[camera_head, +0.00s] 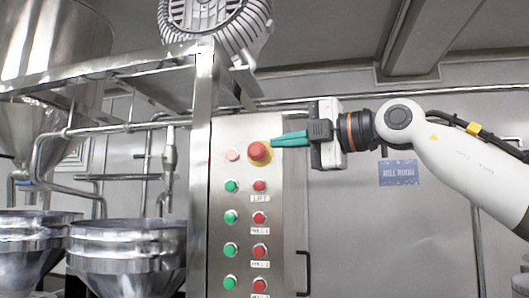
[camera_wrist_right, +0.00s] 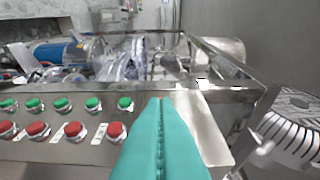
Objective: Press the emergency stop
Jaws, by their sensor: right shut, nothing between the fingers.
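The emergency stop (camera_head: 258,152) is a large red mushroom button on a yellow ring, near the top of the steel control panel (camera_head: 231,128). My right gripper (camera_head: 275,142) comes in from the right with its teal fingers shut and empty. In the head view, its fingertips lie at the right edge of the button; I cannot tell whether they touch it. In the right wrist view the shut fingers (camera_wrist_right: 160,104) point at the panel, and the emergency stop does not show there. My left gripper is not in view.
Below the emergency stop are columns of green buttons (camera_head: 231,217) and red buttons (camera_head: 259,218). A pink-red light (camera_head: 232,155) sits left of it. A steel post (camera_head: 201,180) and hoppers (camera_head: 126,245) stand left. A door handle (camera_head: 304,273) is lower right.

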